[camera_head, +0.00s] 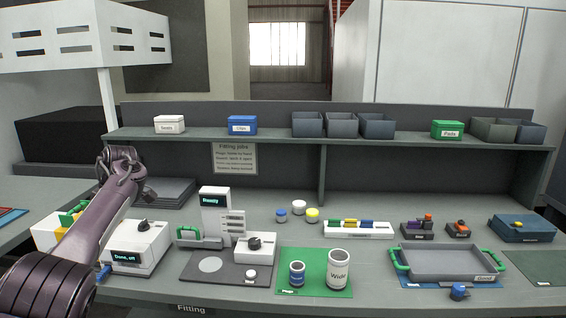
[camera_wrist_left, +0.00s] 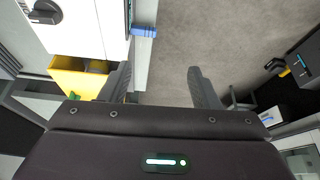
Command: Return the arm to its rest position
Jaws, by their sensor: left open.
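My left arm (camera_head: 78,232) comes in from the lower left of the head view and reaches up over the left part of the bench. Its upper joint (camera_head: 122,165) is in front of the shelf's left end. The gripper itself cannot be made out in the head view. In the left wrist view my left gripper (camera_wrist_left: 159,72) is open, with two dark fingers apart and nothing between them. Grey floor (camera_wrist_left: 210,30) shows beyond the fingers. My right gripper is in neither view.
A white machine (camera_head: 146,240) reading "Done, off" stands close beside the arm. A white overhead cabinet (camera_head: 84,38) hangs above. A station (camera_head: 214,212), a green mat (camera_head: 318,286) with cups and a grey tray (camera_head: 446,262) sit rightward. A yellow bin (camera_wrist_left: 74,84) is left of the fingers.

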